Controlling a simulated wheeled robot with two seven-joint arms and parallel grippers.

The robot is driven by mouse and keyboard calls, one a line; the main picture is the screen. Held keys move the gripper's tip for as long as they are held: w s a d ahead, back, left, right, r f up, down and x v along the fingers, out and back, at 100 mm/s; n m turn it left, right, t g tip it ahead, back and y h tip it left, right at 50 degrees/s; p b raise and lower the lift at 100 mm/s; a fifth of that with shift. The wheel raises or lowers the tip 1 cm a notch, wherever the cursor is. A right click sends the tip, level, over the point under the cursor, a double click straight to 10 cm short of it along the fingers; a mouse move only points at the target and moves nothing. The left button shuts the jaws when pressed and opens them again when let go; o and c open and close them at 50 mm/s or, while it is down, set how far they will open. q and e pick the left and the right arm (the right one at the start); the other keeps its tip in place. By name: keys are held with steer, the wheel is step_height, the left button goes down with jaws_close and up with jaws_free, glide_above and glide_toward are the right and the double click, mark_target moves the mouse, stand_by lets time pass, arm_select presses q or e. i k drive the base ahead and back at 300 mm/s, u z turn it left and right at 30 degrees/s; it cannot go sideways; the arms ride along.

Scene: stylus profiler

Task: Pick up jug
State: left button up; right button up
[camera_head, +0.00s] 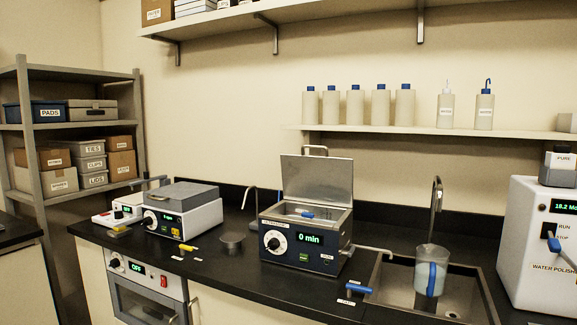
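A clear, see-through jug (438,256) with a blue handle (431,280) is at the sink (463,294), at the lower right of the head view. It looks upright, below and in front of the curved metal tap (437,205). The handle side faces toward me. I cannot tell how full the jug is or exactly what its base rests on. Neither of my grippers is in view, and nothing is seen touching the jug.
An ultrasonic bath (305,240) with its lid raised stands left of the sink. A white water polisher (538,250) stands close on the right. A hotplate-like unit (182,212) is further left. A shelf of bottles (500,132) hangs above the black counter.

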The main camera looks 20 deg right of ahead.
mark_target(431, 263)
steer(key=z, duration=1.55)
